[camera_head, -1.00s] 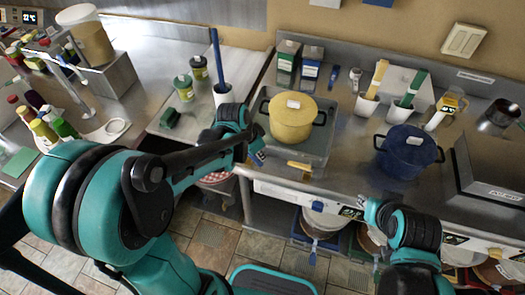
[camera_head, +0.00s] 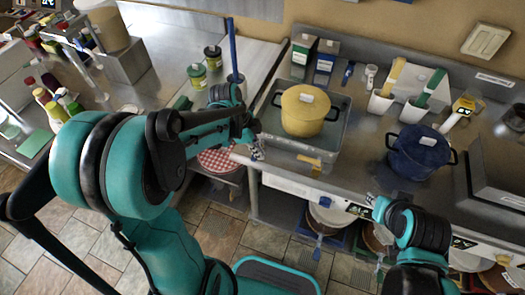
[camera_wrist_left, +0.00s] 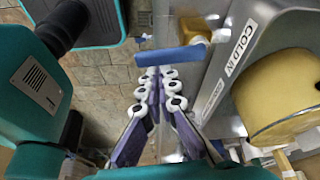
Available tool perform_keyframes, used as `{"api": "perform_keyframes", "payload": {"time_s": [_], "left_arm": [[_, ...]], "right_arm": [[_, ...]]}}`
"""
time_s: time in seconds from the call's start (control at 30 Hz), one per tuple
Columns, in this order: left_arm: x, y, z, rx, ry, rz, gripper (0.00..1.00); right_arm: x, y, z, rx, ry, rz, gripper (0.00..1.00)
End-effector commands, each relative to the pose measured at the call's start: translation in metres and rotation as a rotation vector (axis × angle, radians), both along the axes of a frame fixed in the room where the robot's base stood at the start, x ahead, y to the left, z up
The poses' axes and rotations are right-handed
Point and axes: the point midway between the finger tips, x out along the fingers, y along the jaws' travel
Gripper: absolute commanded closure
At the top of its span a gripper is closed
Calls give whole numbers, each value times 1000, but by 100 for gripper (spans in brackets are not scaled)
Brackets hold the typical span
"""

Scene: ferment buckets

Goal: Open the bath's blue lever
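The blue lever (camera_wrist_left: 170,56) shows in the left wrist view as a straight bar beside a yellow fitting (camera_wrist_left: 196,38), next to the metal bath marked "COLD IN" (camera_wrist_left: 242,47). In the head view the bath (camera_head: 338,135) holds a yellow pot (camera_head: 303,113), and the yellow fitting (camera_head: 311,160) is at its front. My left gripper (camera_head: 257,152) is by the bath's front left corner. In the wrist view its fingertips (camera_wrist_left: 159,72) are close together, just short of the lever, holding nothing visible. My right gripper (camera_head: 374,203) is at the counter's front edge; its fingers are too small to judge.
A blue pot (camera_head: 419,152) stands right of the bath. White cups (camera_head: 380,102) with tools and cartons (camera_head: 303,52) stand behind. A red checked lid (camera_head: 220,160) lies below the left arm. Buckets (camera_head: 329,217) stand under the counter.

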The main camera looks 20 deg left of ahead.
Motion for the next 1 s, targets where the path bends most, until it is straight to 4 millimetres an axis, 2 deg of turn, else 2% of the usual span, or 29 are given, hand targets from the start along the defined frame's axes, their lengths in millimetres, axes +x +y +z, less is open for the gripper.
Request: {"api": "perform_keyframes", "payload": {"time_s": [1.0], "left_arm": [[-1,7,3,4,1,4,100]], "right_arm": [[0,0,3,0,0,0,72]]}}
